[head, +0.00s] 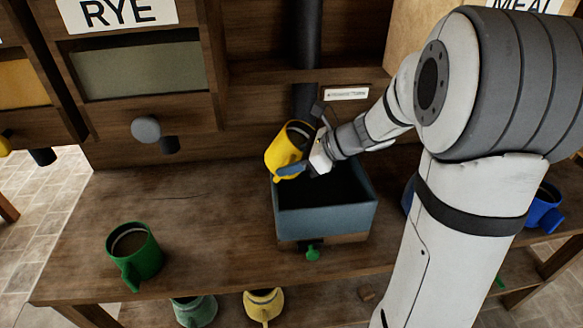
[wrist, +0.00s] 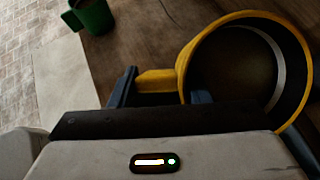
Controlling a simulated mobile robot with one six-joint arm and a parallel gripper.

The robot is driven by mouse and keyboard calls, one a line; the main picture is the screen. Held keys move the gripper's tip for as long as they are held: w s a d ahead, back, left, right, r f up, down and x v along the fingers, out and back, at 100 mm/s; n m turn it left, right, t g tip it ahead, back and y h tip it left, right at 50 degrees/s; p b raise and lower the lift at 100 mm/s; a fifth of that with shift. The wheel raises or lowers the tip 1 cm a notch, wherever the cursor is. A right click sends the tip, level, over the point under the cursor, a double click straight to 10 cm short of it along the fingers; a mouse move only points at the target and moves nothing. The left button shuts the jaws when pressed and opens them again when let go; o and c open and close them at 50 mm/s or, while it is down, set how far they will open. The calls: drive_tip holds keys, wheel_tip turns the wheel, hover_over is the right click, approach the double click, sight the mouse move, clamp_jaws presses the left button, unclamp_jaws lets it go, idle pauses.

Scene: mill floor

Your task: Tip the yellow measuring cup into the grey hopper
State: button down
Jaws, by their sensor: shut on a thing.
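The yellow measuring cup (head: 281,153) is held above the back left part of the grey hopper (head: 325,222), tilted a little, its mouth facing up and to the right. My gripper (head: 298,170) is shut on the cup's handle. In the wrist view the yellow cup (wrist: 184,62) shows its open mouth and dark inside, with the handle between the fingers of my gripper (wrist: 160,88). The hopper is an open blue-grey box with a dark inside. I cannot tell how full the cup is.
A green cup (head: 146,252) stands at the bench's left. A blue cup (head: 544,208) is at the right, partly behind my arm. A pale green cup (head: 195,310) and another yellow cup (head: 263,304) sit on the shelf below. A green knob (head: 313,252) sticks out under the hopper.

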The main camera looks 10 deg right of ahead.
drive_tip(key=shift+d+b, duration=0.1)
drive_tip(key=shift+b, duration=0.45)
drive_tip(key=shift+s+d+r+t+y+b, duration=0.2)
drive_tip(key=shift+d+t+y+b, duration=0.15)
drive_tip(key=shift+y+b, duration=0.7)
drive_tip(key=shift+s+d+r+t+y+b, duration=0.15)
drive_tip(key=shift+d+t+y+b, duration=0.2)
drive_tip(key=shift+y+b, duration=0.6)
drive_tip(key=shift+s+d+r+t+y+b, duration=0.1)
drive_tip(key=shift+d+r+t+y+b, duration=0.25)
drive_tip(key=shift+y+b, duration=0.7)
drive_tip(key=shift+a+f+b, duration=0.1)
drive_tip(key=shift+f+b, duration=0.05)
drive_tip(key=shift+b, duration=0.45)
drive_tip(key=shift+t+y+b, duration=0.45)
drive_tip(key=shift+y+b, duration=0.2)
drive_tip(key=shift+y, duration=0.1)
